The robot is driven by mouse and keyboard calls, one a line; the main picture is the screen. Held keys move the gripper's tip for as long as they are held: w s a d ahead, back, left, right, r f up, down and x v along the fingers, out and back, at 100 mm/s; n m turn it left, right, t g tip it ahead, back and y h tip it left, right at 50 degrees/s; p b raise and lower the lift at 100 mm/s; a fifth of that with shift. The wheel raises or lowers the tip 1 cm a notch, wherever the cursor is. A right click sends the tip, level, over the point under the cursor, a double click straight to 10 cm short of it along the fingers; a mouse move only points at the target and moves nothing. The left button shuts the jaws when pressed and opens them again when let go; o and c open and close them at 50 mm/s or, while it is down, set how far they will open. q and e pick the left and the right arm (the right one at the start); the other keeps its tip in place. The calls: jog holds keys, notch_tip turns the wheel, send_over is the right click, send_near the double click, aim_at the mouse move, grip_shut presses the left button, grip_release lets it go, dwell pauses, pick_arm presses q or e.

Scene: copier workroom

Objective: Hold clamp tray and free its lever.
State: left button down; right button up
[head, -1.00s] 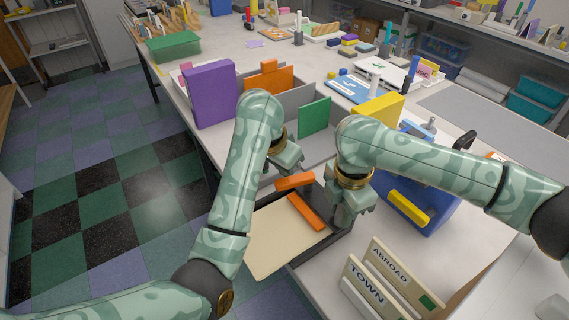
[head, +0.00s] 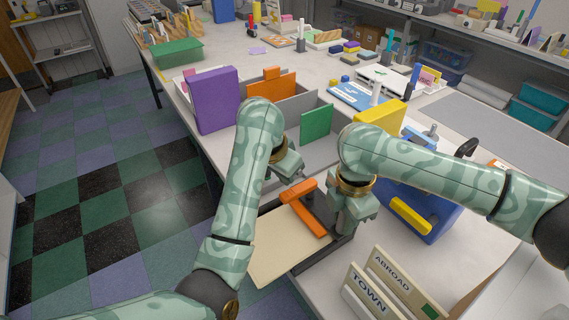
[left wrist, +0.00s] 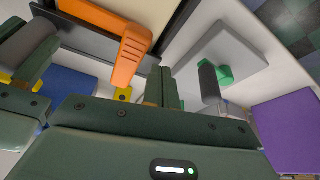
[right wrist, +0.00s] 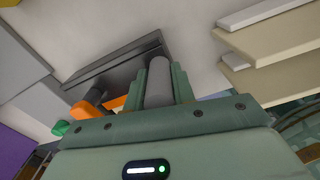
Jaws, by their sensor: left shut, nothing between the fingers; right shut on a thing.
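The clamp tray (head: 322,257) is a dark frame at the table's front edge with a cream sheet (head: 283,250) in it. Its orange lever (head: 298,190) lies across the end of an orange bar (head: 307,215) over the sheet. The orange part also fills the upper left wrist view (left wrist: 128,55). My left gripper (head: 292,172) is shut and empty, just behind the lever; its closed fingers (left wrist: 168,88) show beside the orange part. My right gripper (head: 345,228) is shut at the tray's right side, on a grey cylindrical grip (right wrist: 160,80) beside the dark tray edge.
A grey divided sorter with a purple folder (head: 212,100), an orange folder (head: 272,85) and a green one (head: 316,123) stands behind the tray. A blue box with a yellow handle (head: 410,215) is right of my right gripper. TOWN (head: 370,292) and ABROAD (head: 395,272) boards stand in front.

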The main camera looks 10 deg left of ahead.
jog(key=shift+f, duration=0.1)
pick_arm(q)
notch_tip(320, 180, up, 10)
jog(key=shift+f, duration=0.25)
dwell(0.5)
